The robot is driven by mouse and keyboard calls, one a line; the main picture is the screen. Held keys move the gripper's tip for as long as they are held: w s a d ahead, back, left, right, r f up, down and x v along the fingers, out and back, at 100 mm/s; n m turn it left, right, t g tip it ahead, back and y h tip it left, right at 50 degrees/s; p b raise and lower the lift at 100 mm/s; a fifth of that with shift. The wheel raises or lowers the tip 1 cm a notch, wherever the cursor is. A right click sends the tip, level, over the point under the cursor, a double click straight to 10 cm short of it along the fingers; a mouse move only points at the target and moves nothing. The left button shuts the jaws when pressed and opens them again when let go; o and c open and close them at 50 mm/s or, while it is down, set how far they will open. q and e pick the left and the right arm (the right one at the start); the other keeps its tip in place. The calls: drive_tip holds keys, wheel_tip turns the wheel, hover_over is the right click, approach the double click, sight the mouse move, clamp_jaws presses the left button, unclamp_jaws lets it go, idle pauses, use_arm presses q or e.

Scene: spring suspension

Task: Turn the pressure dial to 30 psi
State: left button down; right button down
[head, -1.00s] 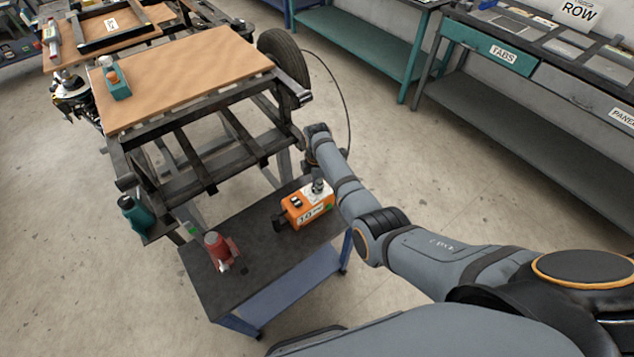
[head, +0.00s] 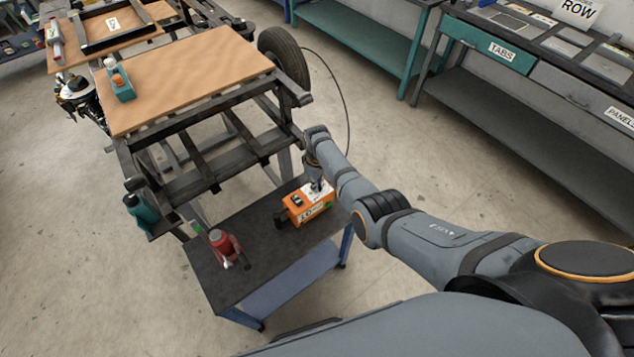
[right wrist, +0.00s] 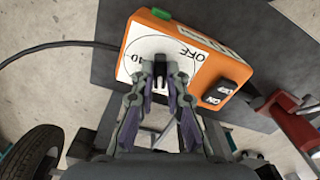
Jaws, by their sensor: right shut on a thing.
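An orange box (head: 308,209) stands on the dark top of a small cart. It also shows in the right wrist view (right wrist: 222,68), with a white round dial face (right wrist: 140,54) marked "OFF" and a number that looks like 40 or 10. My right gripper (right wrist: 160,72) is over the dial face, its fingers shut on the dial's knob, which they mostly hide. The pointer's reading cannot be made out. In the head view my right gripper (head: 318,186) comes down onto the box from above. My left gripper is not in view.
A red jack (head: 222,243) stands on the cart (head: 235,285), left of the box. A black ON/OFF rocker switch (right wrist: 226,91) is on the box. A black hose (head: 343,95) runs past the tyre (head: 285,58). A metal frame (head: 215,165) stands behind the cart.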

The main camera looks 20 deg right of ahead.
drive_tip(key=m, duration=0.6)
drive_tip(key=shift+p, duration=0.35)
drive_tip(key=m, duration=0.6)
drive_tip(key=shift+m, duration=0.4)
drive_tip(key=c, duration=1.4)
unclamp_jaws()
drive_tip(key=shift+o, duration=0.2)
wheel_tip(320, 180, up, 12)
drive_tip(key=shift+w, duration=0.1)
